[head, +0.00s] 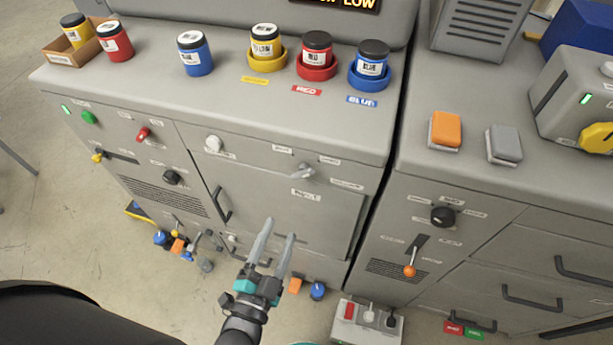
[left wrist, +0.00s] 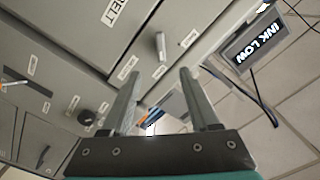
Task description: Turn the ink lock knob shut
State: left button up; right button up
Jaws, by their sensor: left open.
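A light grey lever-like knob (head: 303,171), with small labels around it, sits on the front of the left cabinet below the ink bottles. It fits the ink lock knob, but its labels are too small to read. In the left wrist view a grey knob (left wrist: 161,46) shows just beyond and between the fingertips, also with labels around it. My left gripper (head: 280,230) is open and empty, fingers pointing up toward the panel, below the knob in the head view. In the left wrist view its two fingers (left wrist: 160,75) stand wide apart, not touching the knob. My right gripper is not in view.
Yellow (head: 267,66), red (head: 316,72) and blue (head: 369,84) cups hold bottles on the cabinet top. A white knob (head: 213,143), black knob (head: 172,177) and door handle (head: 221,204) are left of the grey knob. A switch box (head: 366,325) stands low, right of my gripper.

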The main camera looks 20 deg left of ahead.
pick_arm(q)
send_near(300, 177)
jog(key=w, duration=0.9)
jog(key=shift+w+d, duration=0.2)
jog(key=shift+w, duration=0.2)
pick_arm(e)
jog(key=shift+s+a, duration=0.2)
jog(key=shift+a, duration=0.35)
pick_arm(q)
grip_shut()
